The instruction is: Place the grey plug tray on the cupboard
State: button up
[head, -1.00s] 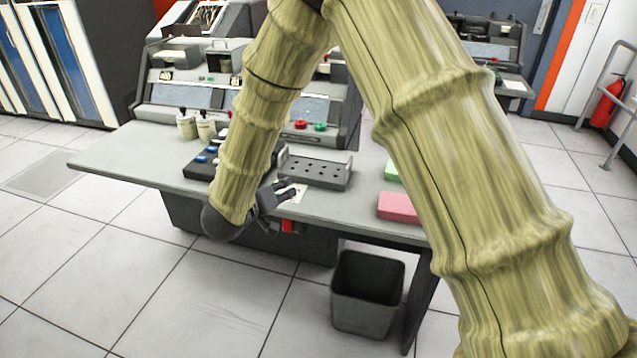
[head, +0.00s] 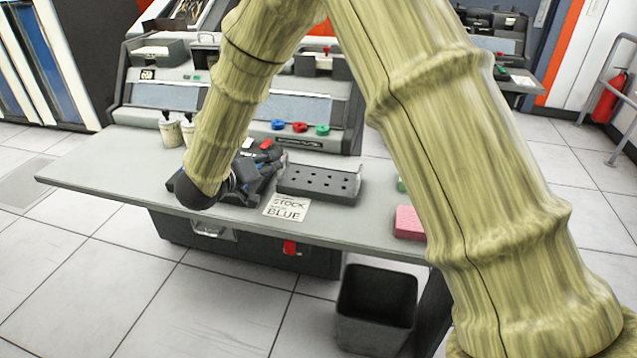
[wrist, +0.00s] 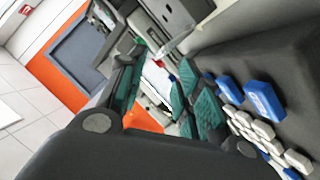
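My gripper (head: 272,172) is just left of that end, low over the desk; contact cannot be told. In the wrist view its teal-padded fingers (wrist: 160,88) are apart, with a gap between them, and nothing is clearly held. My arm hides part of the desk. I cannot clearly identify the cupboard.
A black block with blue and white plugs (wrist: 262,98) is close beside my gripper. A "STOCK BLUE" card (head: 287,208) lies in front of the tray. A pink block (head: 409,223) is to the right. A bin (head: 376,310) stands below the desk (head: 105,170).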

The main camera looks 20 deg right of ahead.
aim_at(282, 158)
jog(key=shift+b+x, duration=0.6)
jog(key=shift+x, duration=2.95)
jog(key=shift+s+d, duration=0.1)
jog(key=shift+s, duration=0.1)
grip_shut()
jog(key=shift+r, duration=0.1)
